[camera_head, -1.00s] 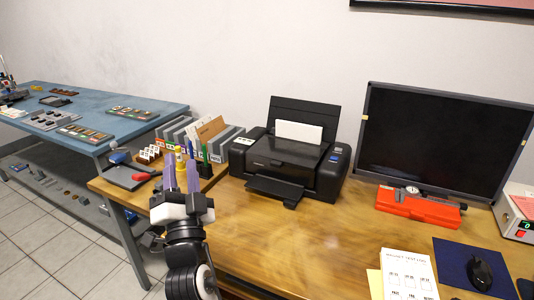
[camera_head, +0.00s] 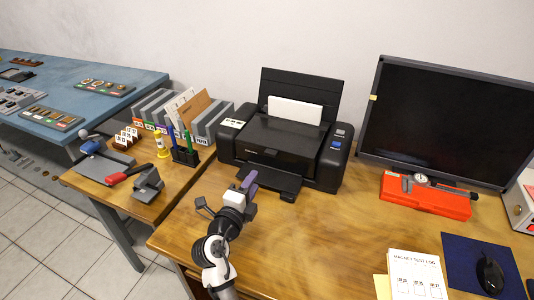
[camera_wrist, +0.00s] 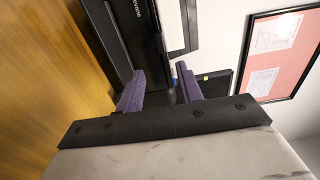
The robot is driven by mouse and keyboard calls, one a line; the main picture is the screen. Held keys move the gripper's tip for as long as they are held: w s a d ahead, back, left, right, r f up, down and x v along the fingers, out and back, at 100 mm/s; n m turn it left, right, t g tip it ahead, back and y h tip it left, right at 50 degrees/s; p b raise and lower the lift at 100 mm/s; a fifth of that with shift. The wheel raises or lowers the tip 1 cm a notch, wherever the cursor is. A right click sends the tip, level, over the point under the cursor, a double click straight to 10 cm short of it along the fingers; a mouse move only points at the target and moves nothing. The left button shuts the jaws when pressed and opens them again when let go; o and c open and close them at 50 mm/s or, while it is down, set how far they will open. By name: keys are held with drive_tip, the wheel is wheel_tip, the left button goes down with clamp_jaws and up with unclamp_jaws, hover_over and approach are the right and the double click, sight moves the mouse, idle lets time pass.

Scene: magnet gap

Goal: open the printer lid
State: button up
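The black printer (camera_head: 270,155) stands on the wooden desk, with paper in its raised rear support and its front tray out. Its flat top lid (camera_head: 285,133) looks closed. My gripper (camera_head: 250,180), with purple fingers, is in front of the printer's front left, close to the output tray (camera_head: 272,182); I cannot tell if it touches. In the wrist view my gripper's fingers (camera_wrist: 159,85) stand apart with nothing seen held between them. Part of the printer (camera_wrist: 120,35) fills the upper middle there, turned sideways.
A monitor (camera_head: 440,120) and a red case (camera_head: 425,197) with a gauge stand right of the printer. Files (camera_head: 170,110), a pen holder (camera_head: 185,155) and a tape dispenser (camera_head: 147,183) are at left. The desk front is clear between my arm and the paper sheets (camera_head: 415,272).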

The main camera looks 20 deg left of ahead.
sight(270, 156)
drive_tip(key=w+p, duration=0.2)
drive_tip(key=w, duration=0.3)
drive_tip(key=w+p, duration=0.2)
drive_tip(key=w, duration=0.4)
drive_tip(key=shift+d+r+p, duration=0.15)
drive_tip(key=shift+p, duration=0.15)
drive_tip(key=shift+w, duration=0.45)
clamp_jaws()
